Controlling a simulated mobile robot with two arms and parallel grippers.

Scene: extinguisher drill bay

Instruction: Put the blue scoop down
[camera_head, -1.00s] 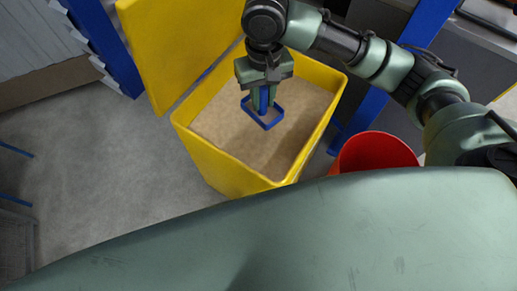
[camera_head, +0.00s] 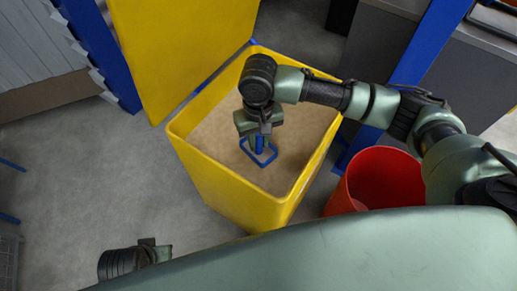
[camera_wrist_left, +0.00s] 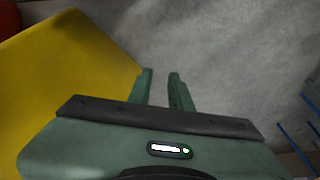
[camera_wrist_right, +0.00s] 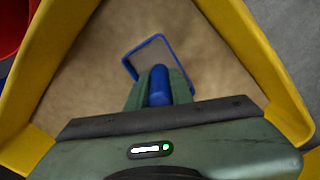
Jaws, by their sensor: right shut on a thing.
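The blue scoop (camera_head: 259,144) is inside the open yellow bin (camera_head: 222,183), over the sand (camera_head: 208,136). My right gripper (camera_head: 258,140) reaches down into the bin and is shut on the scoop's blue handle, seen between the fingers in the right wrist view (camera_wrist_right: 160,85). The scoop's square blue rim points away from the fingers there. Whether the scoop touches the sand I cannot tell. My left gripper (camera_wrist_left: 160,88) is open and empty, above the grey floor beside a yellow surface.
The bin's yellow lid (camera_head: 180,50) stands open at the back left. A red bucket (camera_head: 378,185) stands right of the bin. Blue posts (camera_head: 420,55) and grey cabinets lie behind.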

